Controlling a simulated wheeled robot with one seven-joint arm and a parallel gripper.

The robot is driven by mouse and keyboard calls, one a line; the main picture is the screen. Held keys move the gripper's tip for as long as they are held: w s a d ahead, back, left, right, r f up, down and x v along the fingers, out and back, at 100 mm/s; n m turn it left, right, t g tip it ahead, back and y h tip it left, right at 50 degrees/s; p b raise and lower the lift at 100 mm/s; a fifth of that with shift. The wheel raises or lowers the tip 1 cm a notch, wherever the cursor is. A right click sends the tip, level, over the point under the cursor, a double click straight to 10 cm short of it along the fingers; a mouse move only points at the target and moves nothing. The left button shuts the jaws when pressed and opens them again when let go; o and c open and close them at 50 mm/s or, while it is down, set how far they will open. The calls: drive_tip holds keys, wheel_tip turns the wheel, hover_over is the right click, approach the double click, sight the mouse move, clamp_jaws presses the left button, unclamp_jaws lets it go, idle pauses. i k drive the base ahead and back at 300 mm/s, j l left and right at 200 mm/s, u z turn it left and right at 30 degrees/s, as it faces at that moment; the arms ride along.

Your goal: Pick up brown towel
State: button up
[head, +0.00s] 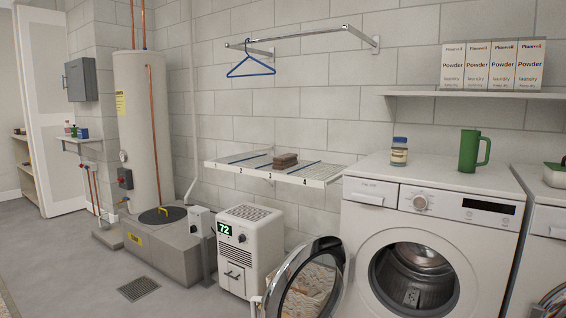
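A small brown folded stack, which looks like the brown towel (285,160), lies on the white wire wall shelf (315,179) near the middle of the head view. It sits toward the back of the shelf, close to the block wall. Nothing covers it. My gripper is not in view.
A washer (423,230) with its round door (306,285) swung open stands right of the shelf. A dehumidifier (247,249) stands below it. A blue hanger (251,66) hangs from a rail above. A jar (399,152) and green mug (472,150) stand on the washer.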

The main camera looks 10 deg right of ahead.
sight(283, 162)
drive_tip(key=i+j, duration=0.45)
drive_tip(key=i, duration=0.2)
drive_tip(key=i+j, duration=0.95)
drive_tip(key=i, duration=0.3)
drive_tip(key=i+j+z, duration=0.65)
drive_tip(key=z, duration=0.15)
drive_tip(key=i+j+z, duration=0.2)
drive_tip(key=j+z, duration=0.25)
drive_tip(key=j, duration=0.2)
